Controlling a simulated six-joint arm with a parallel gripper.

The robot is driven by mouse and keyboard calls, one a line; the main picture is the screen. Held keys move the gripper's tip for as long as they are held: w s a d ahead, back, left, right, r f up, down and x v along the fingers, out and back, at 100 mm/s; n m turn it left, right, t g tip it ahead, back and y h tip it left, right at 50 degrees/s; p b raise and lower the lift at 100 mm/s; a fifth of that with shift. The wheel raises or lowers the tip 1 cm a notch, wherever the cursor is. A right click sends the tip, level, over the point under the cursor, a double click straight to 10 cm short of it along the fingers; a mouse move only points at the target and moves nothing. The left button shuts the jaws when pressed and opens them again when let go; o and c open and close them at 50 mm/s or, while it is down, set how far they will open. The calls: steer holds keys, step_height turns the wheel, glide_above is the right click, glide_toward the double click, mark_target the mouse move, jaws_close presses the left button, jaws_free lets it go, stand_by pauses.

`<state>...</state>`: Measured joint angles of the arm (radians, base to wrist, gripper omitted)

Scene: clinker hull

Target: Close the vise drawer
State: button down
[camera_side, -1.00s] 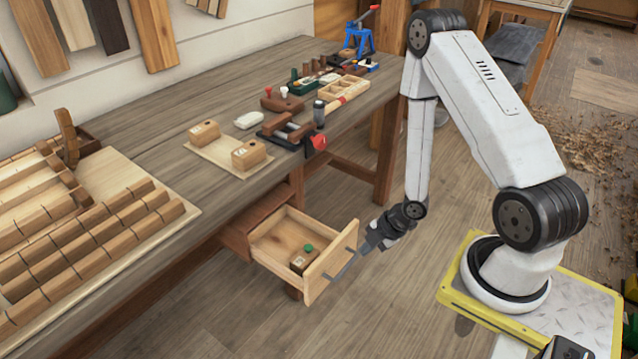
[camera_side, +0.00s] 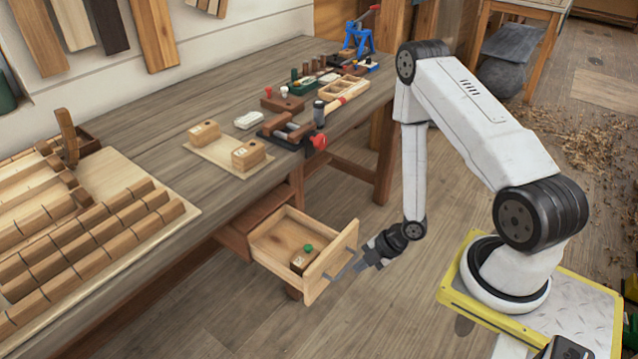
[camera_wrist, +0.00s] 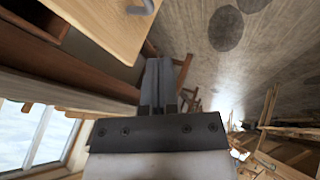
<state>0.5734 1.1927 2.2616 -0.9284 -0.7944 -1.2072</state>
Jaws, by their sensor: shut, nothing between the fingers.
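The drawer (camera_side: 318,279) is pulled well out from under the workbench in the side view. In the wrist view my gripper (camera_wrist: 158,70) points ahead, with a pale wooden panel (camera_wrist: 105,25) and a piece of grey metal handle (camera_wrist: 143,7) at the upper left.
The workbench (camera_side: 150,110) above the drawer holds several wooden blocks and tools. A red-knobbed vise (camera_side: 290,132) stands near the bench edge. A bench leg (camera_side: 388,150) is behind the drawer. The floor (camera_side: 250,320) in front is clear.

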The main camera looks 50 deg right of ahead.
mark_target(333, 280)
steer(key=w+a+f, duration=0.1)
steer(key=w+f, duration=0.3)
steer(key=w+a+f, duration=0.1)
steer(key=w+f, duration=0.1)
steer(key=shift+a, duration=0.35)
steer(key=shift+w, duration=0.7)
steer(key=shift+w+r, duration=0.1)
steer(key=shift+w, duration=0.05)
steer(key=w, duration=2.1)
steer(key=shift+w, duration=0.45)
steer(key=shift+s, duration=0.2)
